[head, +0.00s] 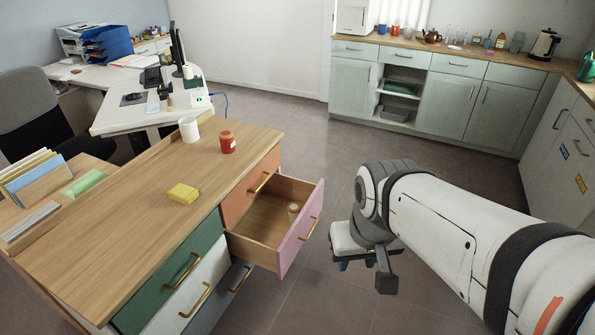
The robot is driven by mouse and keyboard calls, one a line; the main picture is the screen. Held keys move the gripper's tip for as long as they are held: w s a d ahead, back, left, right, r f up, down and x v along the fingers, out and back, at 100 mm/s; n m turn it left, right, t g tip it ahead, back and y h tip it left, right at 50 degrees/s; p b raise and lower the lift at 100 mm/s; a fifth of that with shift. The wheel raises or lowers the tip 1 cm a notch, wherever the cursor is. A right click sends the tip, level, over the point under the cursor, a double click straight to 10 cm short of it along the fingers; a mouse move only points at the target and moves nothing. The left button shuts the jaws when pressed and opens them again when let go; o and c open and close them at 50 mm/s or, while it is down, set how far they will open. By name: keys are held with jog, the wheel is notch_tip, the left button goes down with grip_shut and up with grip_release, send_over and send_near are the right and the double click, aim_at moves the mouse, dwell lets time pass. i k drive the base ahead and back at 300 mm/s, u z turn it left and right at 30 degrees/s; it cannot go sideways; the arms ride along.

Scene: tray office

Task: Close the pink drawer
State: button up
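The pink drawer (301,235) is pulled well out from the right side of the wooden-topped cabinet (130,215). Its pink front has a brass handle (309,229), and a small pale cup or jar (293,211) stands inside near the front. My gripper (357,263) is in the air to the right of the pink front, apart from it, with floor visible between them. It points downward, and its fingertips are small and partly hidden by my wrist, so I cannot tell whether they are open. Nothing can be seen held in it.
An orange drawer front (250,200) lies behind the pink drawer; green (170,285), white (195,305) and grey-blue fronts are on the near side. The floor (310,145) behind is clear.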

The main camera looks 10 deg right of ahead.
aim_at(262, 234)
jog(key=u, duration=0.05)
jog(key=i, duration=1)
jog(key=z, duration=0.8)
jog(key=i, duration=0.35)
jog(key=u, duration=0.35)
